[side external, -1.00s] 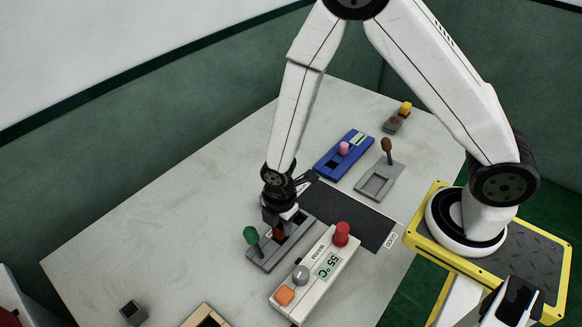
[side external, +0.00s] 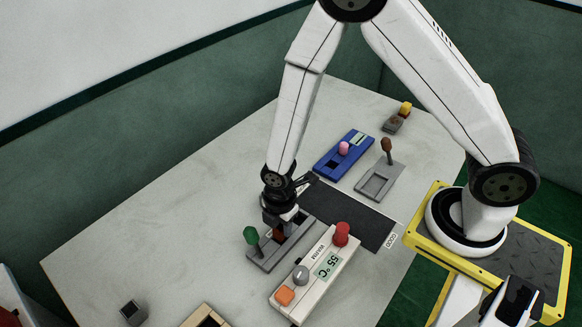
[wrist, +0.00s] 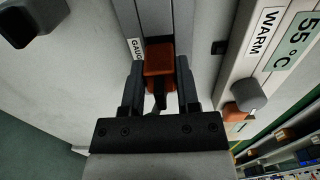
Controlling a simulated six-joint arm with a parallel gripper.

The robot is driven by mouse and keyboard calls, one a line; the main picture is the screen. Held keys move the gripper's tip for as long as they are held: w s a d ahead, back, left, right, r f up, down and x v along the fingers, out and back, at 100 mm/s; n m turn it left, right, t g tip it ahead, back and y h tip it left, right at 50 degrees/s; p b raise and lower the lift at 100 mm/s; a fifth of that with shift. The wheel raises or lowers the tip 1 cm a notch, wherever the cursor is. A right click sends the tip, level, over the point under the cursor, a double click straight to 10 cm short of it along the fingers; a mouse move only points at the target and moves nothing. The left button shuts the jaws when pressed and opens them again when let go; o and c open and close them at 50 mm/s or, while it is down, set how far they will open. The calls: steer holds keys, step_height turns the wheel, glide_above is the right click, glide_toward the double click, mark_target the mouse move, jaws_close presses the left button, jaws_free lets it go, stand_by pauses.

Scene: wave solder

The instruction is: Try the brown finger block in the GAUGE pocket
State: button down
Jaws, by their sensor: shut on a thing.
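The brown finger block looks reddish-brown (side external: 279,235) and sits between my gripper's fingers. My gripper (side external: 280,224) points down over the grey gauge fixture (side external: 266,262), which has a green-knobbed lever at its left end. In the wrist view my gripper (wrist: 160,85) is shut on the block (wrist: 159,60), with a finger on either side. The block lies between the grey rails of the fixture (wrist: 184,75), beside the partly hidden GAUGE label (wrist: 135,49). My fingers hide its lower part, so I cannot tell how deep it sits in the pocket.
A white WARM unit (side external: 317,279) with a 55 °C display and red and grey knobs stands close to the right. A dark mat (side external: 352,215) labelled GOOD lies behind. A blue fixture (side external: 327,168) and grey tray (side external: 368,188) stand farther back. The table's left is largely clear.

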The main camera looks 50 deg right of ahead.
steer(key=shift+f, duration=1.15)
stand_by(0.8)
steer(key=shift+r, duration=1.15)
stand_by(1.7)
steer(key=shift+r, duration=2.7)
